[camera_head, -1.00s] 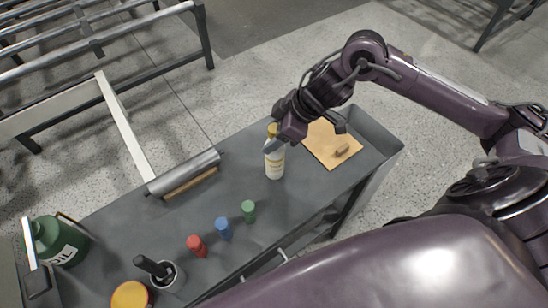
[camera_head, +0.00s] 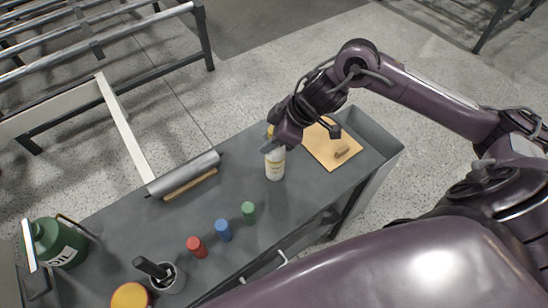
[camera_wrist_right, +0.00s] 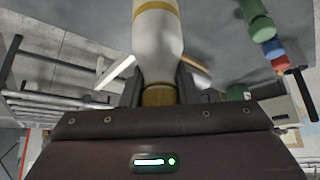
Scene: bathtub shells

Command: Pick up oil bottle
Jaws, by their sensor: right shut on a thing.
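The oil bottle (camera_head: 275,166) is a white bottle with a yellowish cap, standing upright on the grey workbench (camera_head: 245,180). My right gripper (camera_head: 272,142) is around its top, shut on it. In the right wrist view the bottle (camera_wrist_right: 157,38) stands between the two fingers of the right gripper (camera_wrist_right: 158,88), with its cap close to the palm. The fingers partly hide the cap in the head view. A green can marked "OIL" (camera_head: 60,243) stands at the bench's left end. My left gripper is not in view.
Red (camera_head: 197,246), blue (camera_head: 223,229) and green (camera_head: 248,212) small bottles stand in front of the oil bottle. A tan board (camera_head: 328,143) lies to the right. A yellow-lidded jar (camera_head: 131,297) and a cup (camera_head: 171,279) stand at front left.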

